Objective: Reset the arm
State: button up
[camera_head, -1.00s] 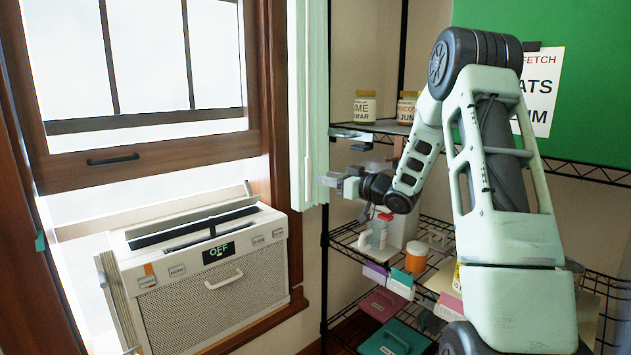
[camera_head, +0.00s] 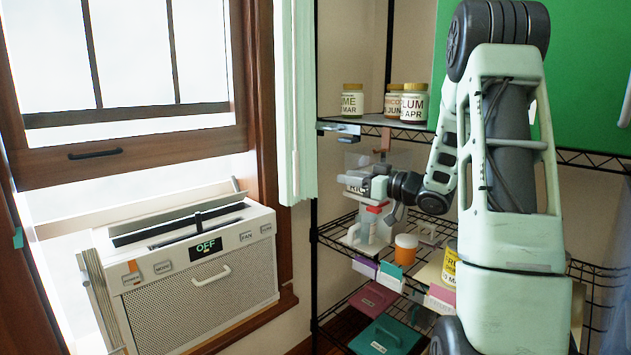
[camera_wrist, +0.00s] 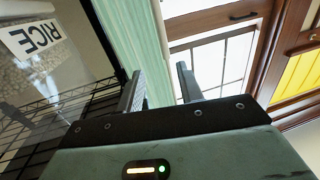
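My arm reaches in from the right in the head view, bent at the elbow. My gripper (camera_head: 348,184) points left in front of the wire shelving. In the wrist view my gripper (camera_wrist: 160,88) has its two fingers apart, with only curtain and window visible between them. It is open and holds nothing. A clear container with a RICE label (camera_wrist: 34,38) shows at the upper left of the wrist view, beside the fingers. In the head view my gripper and wrist partly cover that container.
A wire shelf (camera_head: 400,124) carries several labelled jars (camera_head: 413,103). A white jug with a red cap (camera_head: 372,226) and an orange jar (camera_head: 405,250) stand below. A window air conditioner (camera_head: 200,275) reading OFF and a pale green curtain (camera_head: 302,110) are at left.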

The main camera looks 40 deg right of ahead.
jog(key=w+a+f+g+h, duration=0.15)
jog(key=w+a, duration=0.25)
jog(key=a, duration=0.4)
jog(key=w+a+f+g, duration=0.1)
jog(key=w+a+g, duration=0.1)
jog(key=w+a, duration=0.45)
jog(key=s+a+f+n+g, duration=0.1)
jog(key=s+a+f+g, duration=0.15)
jog(key=a, duration=0.65)
jog(key=s+a+f+g, duration=0.2)
jog(key=s+a, duration=0.2)
jog(key=a, duration=0.4)
jog(key=s+a+f+n+g, duration=0.1)
jog(key=s+a+f+g, duration=0.1)
jog(key=s+a, duration=0.45)
jog(key=s+a+f+n+g, duration=0.1)
jog(key=s+a+f+g, duration=0.15)
jog(key=s+a, duration=0.35)
jog(key=s+a+n+g, duration=0.1)
jog(key=s+g, duration=0.1)
jog(key=s, duration=0.6)
jog(key=s+a+n+g+h, duration=0.1)
jog(key=s+a+g, duration=0.1)
jog(key=s, duration=0.7)
jog(key=shift+a+f+g, duration=0.15)
jog(key=shift+a+g, duration=0.05)
jog(key=shift+g, duration=0.35)
